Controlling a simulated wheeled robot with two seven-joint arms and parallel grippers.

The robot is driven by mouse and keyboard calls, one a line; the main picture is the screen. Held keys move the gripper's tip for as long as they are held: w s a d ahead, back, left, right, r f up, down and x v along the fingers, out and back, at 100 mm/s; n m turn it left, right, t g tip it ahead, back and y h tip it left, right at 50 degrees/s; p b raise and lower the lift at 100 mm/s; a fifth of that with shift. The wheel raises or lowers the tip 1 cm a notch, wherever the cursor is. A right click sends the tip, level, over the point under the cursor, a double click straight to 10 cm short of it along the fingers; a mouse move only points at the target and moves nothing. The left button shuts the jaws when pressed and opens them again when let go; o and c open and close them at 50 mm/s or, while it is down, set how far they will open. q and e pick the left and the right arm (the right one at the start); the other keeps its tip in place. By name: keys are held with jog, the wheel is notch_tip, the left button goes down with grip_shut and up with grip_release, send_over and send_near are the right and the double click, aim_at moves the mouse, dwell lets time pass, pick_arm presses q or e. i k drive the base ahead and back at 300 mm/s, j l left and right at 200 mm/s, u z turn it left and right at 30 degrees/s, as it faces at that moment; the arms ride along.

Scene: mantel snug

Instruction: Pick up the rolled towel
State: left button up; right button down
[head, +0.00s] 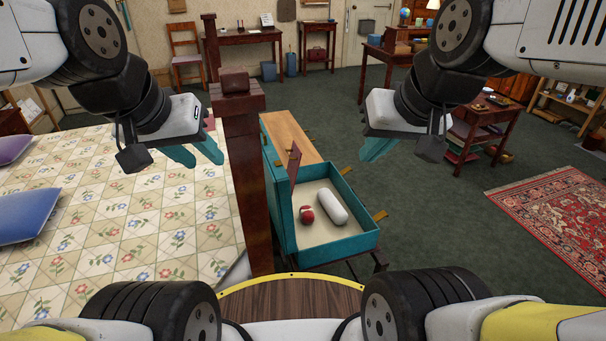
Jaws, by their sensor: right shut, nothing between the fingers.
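The rolled towel (330,207), a white cylinder, lies in an open teal drawer (340,246) with a pale bottom. A red ball with a white band (307,215) lies beside its left end. My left gripper (207,164) is up to the left, over the bed side of a dark wooden post, with its teal fingers apart and empty. My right gripper (364,159) is above and to the right of the drawer, shut and empty. Neither gripper touches the towel.
The dark post (243,170) stands between my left gripper and the drawer. A bed with a flowered cover (120,220) fills the left. The teal cabinet's wooden top (290,138) is behind the drawer. Green floor (430,220) is clear to the right, before a red rug (555,215).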

aim_at(337, 213)
jog(key=k+l+u, duration=0.15)
jog(key=l, duration=0.35)
jog(key=l+u, duration=0.15)
jog(key=l, duration=0.35)
jog(key=i+l+u, duration=0.15)
jog(key=l, duration=0.15)
jog(key=i+l+u, duration=0.1)
jog(key=l, duration=0.2)
jog(key=i+l+u, duration=0.15)
jog(key=l, duration=0.15)
jog(key=i+l+u, duration=0.2)
jog(key=i+l, duration=0.05)
jog(key=i, duration=0.05)
